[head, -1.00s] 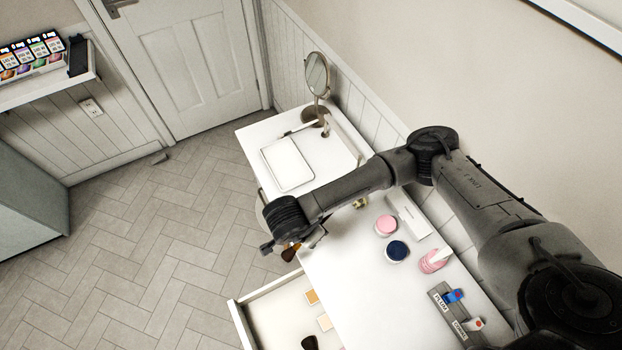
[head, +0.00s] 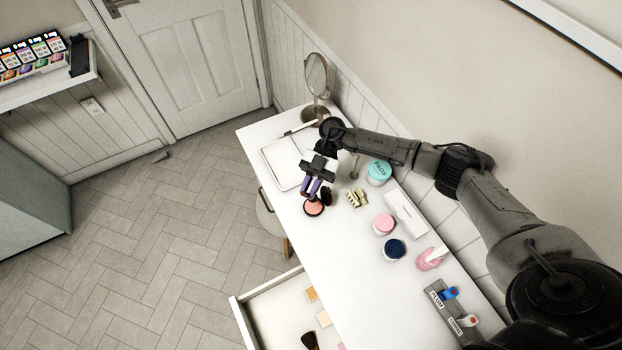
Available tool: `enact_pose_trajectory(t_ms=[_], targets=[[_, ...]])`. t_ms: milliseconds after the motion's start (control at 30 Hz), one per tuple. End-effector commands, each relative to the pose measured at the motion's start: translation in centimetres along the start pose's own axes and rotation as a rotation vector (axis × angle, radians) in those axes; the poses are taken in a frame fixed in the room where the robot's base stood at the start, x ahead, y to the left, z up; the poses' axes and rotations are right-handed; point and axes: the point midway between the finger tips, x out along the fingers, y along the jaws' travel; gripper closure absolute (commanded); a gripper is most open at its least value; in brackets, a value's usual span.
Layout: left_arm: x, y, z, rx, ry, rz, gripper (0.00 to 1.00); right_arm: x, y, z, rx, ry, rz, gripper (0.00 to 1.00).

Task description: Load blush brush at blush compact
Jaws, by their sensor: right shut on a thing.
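The blush compact (head: 314,208), a small round dark case with a peach-pink face, lies on the white table near its left edge. My right gripper (head: 314,190) is above the table just behind the compact, fingers pointing down. It is shut on the blush brush (head: 326,197), whose dark bristle head shows right beside the compact. The brush handle is mostly hidden by the gripper. I cannot tell whether the bristles touch the compact. My left gripper is not in view.
A yellowish hair clip (head: 357,197), teal jar (head: 378,172), pink jar (head: 383,224) and dark blue jar (head: 395,249) stand to the right. A round mirror (head: 316,76) and white tray (head: 281,166) are behind. An open drawer (head: 277,316) holds another brush (head: 309,341).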

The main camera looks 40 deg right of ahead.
Motion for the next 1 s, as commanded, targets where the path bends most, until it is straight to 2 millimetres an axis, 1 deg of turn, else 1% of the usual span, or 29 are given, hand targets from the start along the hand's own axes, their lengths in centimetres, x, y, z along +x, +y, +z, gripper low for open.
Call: enact_pose_trajectory(t_ms=[33,133,367,567,800,900,1000], targets=[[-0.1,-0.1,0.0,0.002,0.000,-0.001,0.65,-0.5,0.0,0.1,0.020,0.019,0.050,1.00],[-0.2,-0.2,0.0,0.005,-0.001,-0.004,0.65,-1.2,0.2,0.2,0.043,0.045,0.123,1.00],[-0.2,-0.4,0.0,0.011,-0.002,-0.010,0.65,-1.8,0.5,0.5,0.059,0.068,0.182,1.00],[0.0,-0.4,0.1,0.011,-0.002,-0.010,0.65,-1.4,0.5,1.3,0.057,0.068,0.181,1.00],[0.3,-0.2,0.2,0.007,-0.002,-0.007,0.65,-0.7,0.4,3.1,0.058,0.067,0.179,1.00],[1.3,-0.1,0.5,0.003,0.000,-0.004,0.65,-0.2,0.3,4.4,0.057,0.067,0.179,1.00],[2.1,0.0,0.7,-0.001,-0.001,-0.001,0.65,0.1,0.3,5.1,0.056,0.067,0.179,1.00]])
